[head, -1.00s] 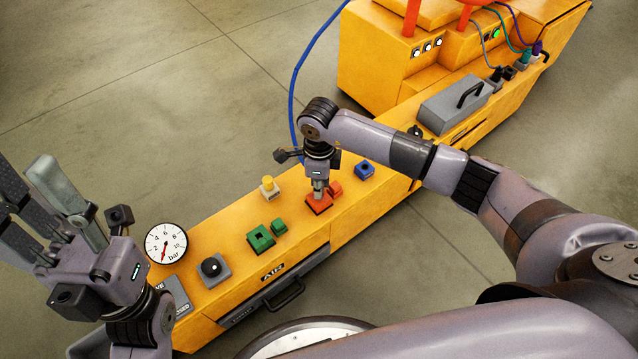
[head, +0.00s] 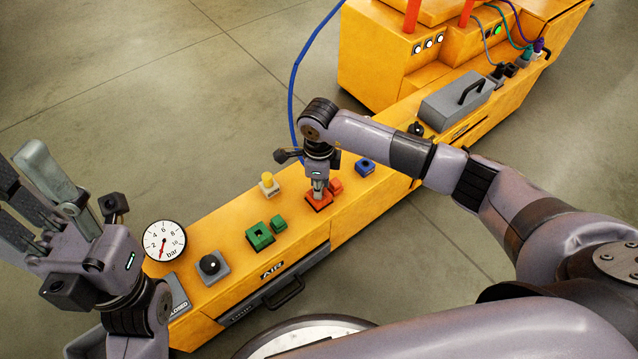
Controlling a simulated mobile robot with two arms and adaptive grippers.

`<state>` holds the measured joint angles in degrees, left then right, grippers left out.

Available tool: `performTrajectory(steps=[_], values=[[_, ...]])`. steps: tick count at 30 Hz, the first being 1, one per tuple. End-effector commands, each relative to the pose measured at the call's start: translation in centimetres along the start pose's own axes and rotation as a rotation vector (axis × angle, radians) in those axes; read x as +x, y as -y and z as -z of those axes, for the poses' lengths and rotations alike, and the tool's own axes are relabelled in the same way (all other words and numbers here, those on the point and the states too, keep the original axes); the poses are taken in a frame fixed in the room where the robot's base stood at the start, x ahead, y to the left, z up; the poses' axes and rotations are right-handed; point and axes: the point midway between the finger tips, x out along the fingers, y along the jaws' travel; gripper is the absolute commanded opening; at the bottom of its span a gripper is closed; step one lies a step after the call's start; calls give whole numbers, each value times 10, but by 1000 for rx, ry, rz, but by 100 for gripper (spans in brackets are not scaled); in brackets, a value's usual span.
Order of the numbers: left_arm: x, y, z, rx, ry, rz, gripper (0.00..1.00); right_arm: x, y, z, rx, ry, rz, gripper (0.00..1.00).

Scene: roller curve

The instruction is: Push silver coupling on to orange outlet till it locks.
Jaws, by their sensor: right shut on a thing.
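The orange outlet (head: 318,204) is on the yellow bench top, a square orange base with an orange block beside it. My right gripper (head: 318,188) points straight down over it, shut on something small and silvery. This looks like the silver coupling, but the fingers hide most of it. I cannot tell whether it is seated or locked. The blue hose (head: 294,85) comes down from the top and runs behind this gripper. My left gripper (head: 22,172) is at the far left, fingers spread, open and empty, away from the outlet.
Near the outlet are a green fitting (head: 259,237), a yellow one (head: 268,184) and a blue one (head: 365,167). A black knob (head: 211,265) and a pressure gauge (head: 164,241) are at the left. A grey toolbox (head: 457,101) stands right.

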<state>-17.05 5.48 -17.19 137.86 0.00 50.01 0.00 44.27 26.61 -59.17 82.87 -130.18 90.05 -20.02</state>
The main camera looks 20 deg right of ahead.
Motion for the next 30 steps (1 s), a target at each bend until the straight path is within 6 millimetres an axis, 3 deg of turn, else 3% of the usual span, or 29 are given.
performTrajectory(steps=[1,2,12,23,30], values=[[0,0,0,0,-1,1,40,1,0,1,1,-2,-1,0],[0,0,0,0,-1,1,40,1,0,1,1,-2,-1,23],[-1,0,0,0,4,2,40,1,0,1,0,-2,-1,44],[-3,1,-2,0,12,6,40,-5,0,0,0,-1,1,44],[-2,0,-1,0,9,4,40,-47,1,0,-1,2,4,44]])
